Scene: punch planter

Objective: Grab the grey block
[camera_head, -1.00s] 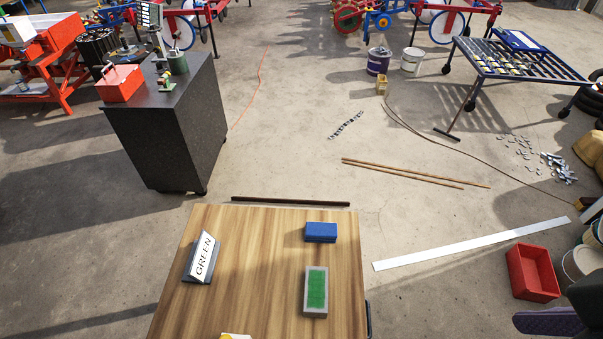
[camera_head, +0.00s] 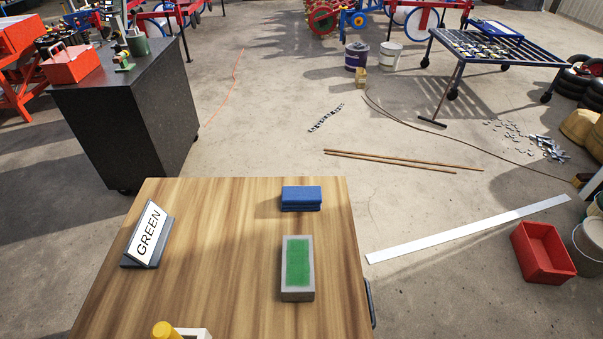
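A grey block (camera_head: 297,290) with a green top face lies on the right part of the wooden table (camera_head: 215,235). Its long side points away from me. A blue block (camera_head: 301,199) lies behind it on the same table, apart from it. A sign reading "GREEN" (camera_head: 149,233) on a dark base stands at the left of the table. Neither of my grippers shows in the head view.
A yellow and white object (camera_head: 178,331) is cut off at the table's front edge. A dark cabinet (camera_head: 135,120) stands behind left. A red bin (camera_head: 541,252) and a long white strip (camera_head: 465,230) lie on the floor at right. The table's middle is clear.

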